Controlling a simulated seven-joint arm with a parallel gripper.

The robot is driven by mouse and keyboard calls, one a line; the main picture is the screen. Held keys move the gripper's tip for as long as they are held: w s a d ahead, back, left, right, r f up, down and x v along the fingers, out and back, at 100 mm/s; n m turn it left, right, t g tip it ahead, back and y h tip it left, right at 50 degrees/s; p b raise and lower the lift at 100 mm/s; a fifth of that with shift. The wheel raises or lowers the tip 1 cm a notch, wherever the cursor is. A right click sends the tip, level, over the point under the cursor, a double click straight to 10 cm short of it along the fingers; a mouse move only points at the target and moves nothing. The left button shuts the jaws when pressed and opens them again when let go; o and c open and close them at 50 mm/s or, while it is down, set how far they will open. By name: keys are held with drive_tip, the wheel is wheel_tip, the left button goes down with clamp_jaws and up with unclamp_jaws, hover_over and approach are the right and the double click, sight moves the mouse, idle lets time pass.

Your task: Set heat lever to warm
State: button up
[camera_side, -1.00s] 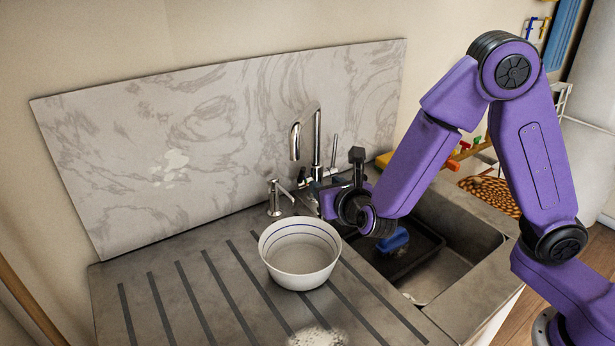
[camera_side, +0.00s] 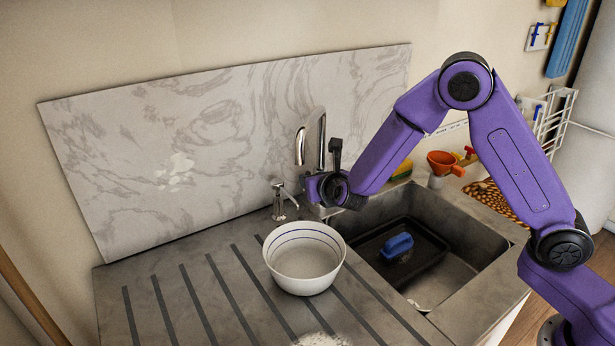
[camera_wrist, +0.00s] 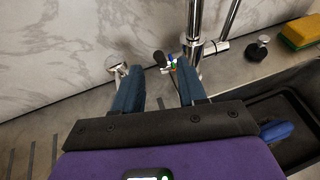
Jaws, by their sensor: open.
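The small lever with a black knob (camera_wrist: 160,58) stands at the foot of the chrome faucet (camera_wrist: 194,45) in the wrist view. Green, red and blue marks show beside it. I take it for the heat lever; its exact setting is too small to read. My gripper (camera_wrist: 157,82) is open and empty, its two blue fingers apart, with the lever beyond and between their tips. In the side view my gripper (camera_side: 311,188) is by the faucet (camera_side: 322,142), and the lever is hidden there.
A soap dispenser (camera_side: 280,202) stands left of the gripper. A white bowl (camera_side: 304,262) sits on the drainboard. The sink (camera_side: 462,240) holds a dark tray with a blue sponge (camera_side: 397,246). A marble backsplash (camera_side: 200,150) rises close behind.

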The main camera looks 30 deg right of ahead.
drive_tip(key=x, duration=0.5)
drive_tip(key=shift+w+d, duration=0.1)
drive_tip(key=shift+w, duration=0.2)
drive_tip(key=shift+f, duration=0.1)
clamp_jaws()
